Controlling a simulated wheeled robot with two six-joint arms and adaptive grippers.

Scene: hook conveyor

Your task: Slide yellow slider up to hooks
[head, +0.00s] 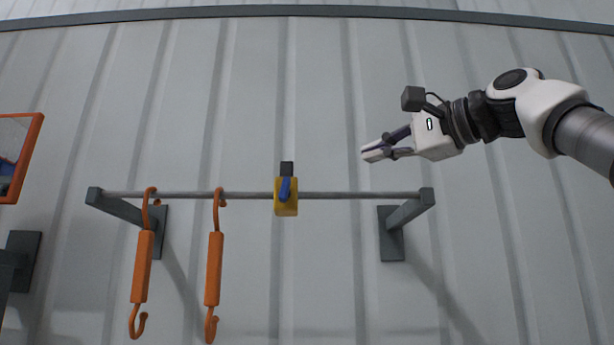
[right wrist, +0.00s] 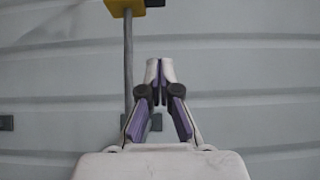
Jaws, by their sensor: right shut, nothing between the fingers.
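The yellow slider (head: 286,204) sits on a grey horizontal rail (head: 350,195), near its middle, with a blue part on its front and a dark block above. Two orange hooks, one farther left (head: 142,265) and one nearer the slider (head: 214,268), hang from the rail left of the slider, with a gap between. My right gripper (head: 366,154) is shut and empty, above the rail and right of the slider, not touching it. In the right wrist view, the gripper (right wrist: 159,65) shows with fingertips together; the slider (right wrist: 124,7) is at the top edge. My left gripper is not in view.
Dark brackets hold the rail to a corrugated wall at the left (head: 155,232) and right (head: 391,233). An orange-framed panel (head: 38,135) is at the far left edge. The rail between slider and right bracket is clear.

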